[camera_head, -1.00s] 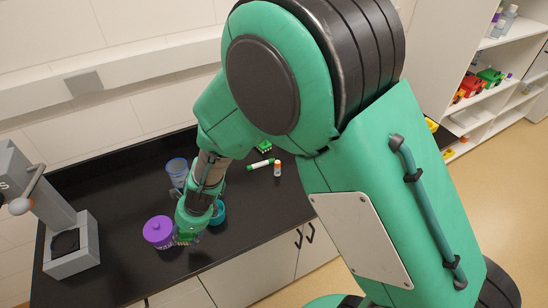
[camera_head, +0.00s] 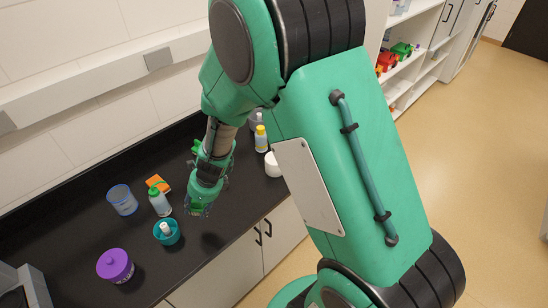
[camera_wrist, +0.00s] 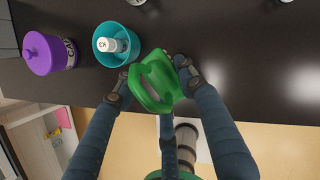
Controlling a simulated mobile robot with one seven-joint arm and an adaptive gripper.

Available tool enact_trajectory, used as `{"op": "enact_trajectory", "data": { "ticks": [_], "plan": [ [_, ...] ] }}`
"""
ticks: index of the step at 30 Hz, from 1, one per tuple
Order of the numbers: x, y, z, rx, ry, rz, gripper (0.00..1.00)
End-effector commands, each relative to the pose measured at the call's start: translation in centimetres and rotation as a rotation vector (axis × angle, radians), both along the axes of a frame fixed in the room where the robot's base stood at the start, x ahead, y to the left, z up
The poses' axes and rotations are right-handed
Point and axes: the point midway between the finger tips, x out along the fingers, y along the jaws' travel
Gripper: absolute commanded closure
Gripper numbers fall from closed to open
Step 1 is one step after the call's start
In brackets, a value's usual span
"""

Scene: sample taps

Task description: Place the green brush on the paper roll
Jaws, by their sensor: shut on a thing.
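The green brush (camera_wrist: 150,84), with a looped handle, is held between the fingers of my gripper (camera_wrist: 154,82) in the wrist view. In the head view my gripper (camera_head: 199,209) points down near the front edge of the black counter, with a bit of green showing at its tips. The brush is clear of the teal bowl. A short white cylinder (camera_head: 273,164), which looks like the paper roll, stands on the counter to the right of my gripper, partly hidden by my arm. I cannot tell for sure that it is the roll.
Left of my gripper are a teal bowl (camera_head: 174,239) with a white bottle in it, a green-capped bottle (camera_head: 160,203), an orange sponge (camera_head: 157,182), a blue cup (camera_head: 122,202) and a purple jar (camera_head: 115,266). A yellow-capped bottle (camera_head: 261,142) stands behind the white cylinder.

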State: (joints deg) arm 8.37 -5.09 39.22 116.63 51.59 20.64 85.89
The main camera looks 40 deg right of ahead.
Motion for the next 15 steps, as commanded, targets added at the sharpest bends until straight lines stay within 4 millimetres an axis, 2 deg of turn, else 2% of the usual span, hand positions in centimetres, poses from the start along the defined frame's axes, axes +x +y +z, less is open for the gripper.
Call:
{"op": "enact_trajectory", "data": {
  "ticks": [3,15],
  "plan": [
    [-0.3,-3.2,0.5,0.000,0.000,-0.064,0.87],
    [-2.4,-13.1,1.7,-0.002,-0.002,-0.267,0.87]
  ]
}}
